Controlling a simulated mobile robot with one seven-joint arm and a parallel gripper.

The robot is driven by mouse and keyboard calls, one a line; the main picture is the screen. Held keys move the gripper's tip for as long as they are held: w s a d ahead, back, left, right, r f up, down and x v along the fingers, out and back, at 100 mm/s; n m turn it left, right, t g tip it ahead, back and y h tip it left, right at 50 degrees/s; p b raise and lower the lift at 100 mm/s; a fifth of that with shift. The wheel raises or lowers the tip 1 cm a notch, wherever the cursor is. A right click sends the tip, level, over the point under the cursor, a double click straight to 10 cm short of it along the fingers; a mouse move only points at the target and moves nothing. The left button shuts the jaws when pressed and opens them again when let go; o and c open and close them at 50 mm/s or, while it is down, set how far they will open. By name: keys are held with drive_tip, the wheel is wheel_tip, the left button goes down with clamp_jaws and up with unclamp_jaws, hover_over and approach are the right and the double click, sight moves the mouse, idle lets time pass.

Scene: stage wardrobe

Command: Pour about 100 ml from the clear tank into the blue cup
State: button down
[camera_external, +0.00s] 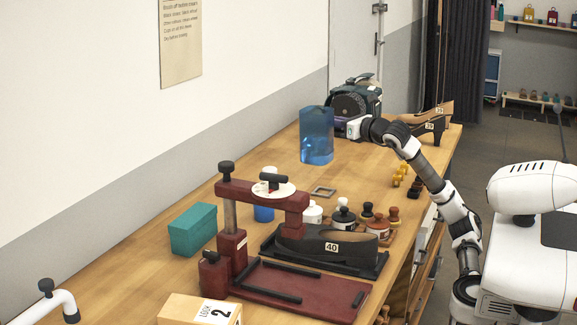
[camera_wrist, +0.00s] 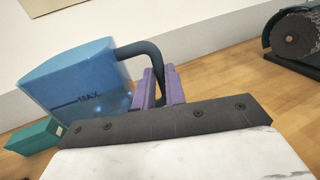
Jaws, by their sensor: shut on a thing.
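The clear tank (camera_external: 317,128) is a tall, see-through blue vessel with a darker blue lower part, near the far end of the bench. In the wrist view the tank (camera_wrist: 75,85) shows a MAX mark and a black curved handle (camera_wrist: 139,49). My gripper (camera_wrist: 159,90) has its purple fingers shut on that handle, at the tank's right side in the external view. The tank looks about upright there; I cannot tell whether its base touches the bench. The blue cup (camera_external: 264,213) stands nearer the camera, partly hidden behind the dark red press.
The dark red press (camera_external: 240,190) with a white dish stands close to the cup. A teal box (camera_external: 192,231) is left of it. Bottles and a black shoe (camera_external: 318,241) lie right. A dark machine (camera_external: 362,97) stands behind the tank. Bench between tank and cup is mostly clear.

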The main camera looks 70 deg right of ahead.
sight(328, 144)
drive_tip(key=shift+m+h, duration=0.3)
drive_tip(key=shift+h, duration=0.2)
drive_tip(key=s+a+f+b, duration=0.1)
drive_tip(key=a+b, duration=0.2)
drive_tip(key=s+a+f+b, duration=0.1)
drive_tip(key=a+b, duration=0.2)
drive_tip(key=a, duration=0.1)
drive_tip(key=s+a+f+b, duration=0.1)
drive_tip(key=a+f+b, duration=0.1)
drive_tip(key=a+b, duration=0.1)
drive_tip(key=shift+s+a+b, duration=0.1)
drive_tip(key=shift+a+b, duration=0.2)
drive_tip(key=shift+b, duration=0.25)
drive_tip(key=shift+s+a+b, duration=0.2)
drive_tip(key=shift+a+b, duration=0.1)
drive_tip(key=shift+a, duration=0.2)
